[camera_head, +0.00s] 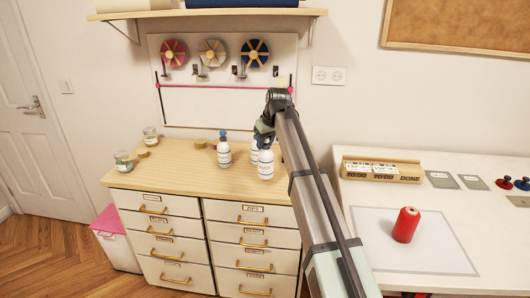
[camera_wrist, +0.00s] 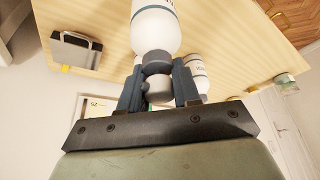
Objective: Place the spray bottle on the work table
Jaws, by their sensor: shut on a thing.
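My gripper (camera_head: 265,135) is above the right part of the wooden-topped drawer cabinet (camera_head: 180,165). It is shut on the grey top of a white spray bottle (camera_head: 265,165). In the wrist view, the held bottle's white body (camera_wrist: 155,30) extends away from the fingers (camera_wrist: 158,88). I cannot tell whether its base touches the cabinet top. Another white bottle (camera_head: 254,150) stands just behind it, partly hidden. A white bottle with a blue top (camera_head: 223,152) stands to the left. The white work table (camera_head: 450,220) is at the right, apart from the gripper.
Glass jars (camera_head: 123,162) stand at the cabinet's left. A pegboard with reels (camera_head: 213,52) hangs behind. The table's front middle is partly clear.

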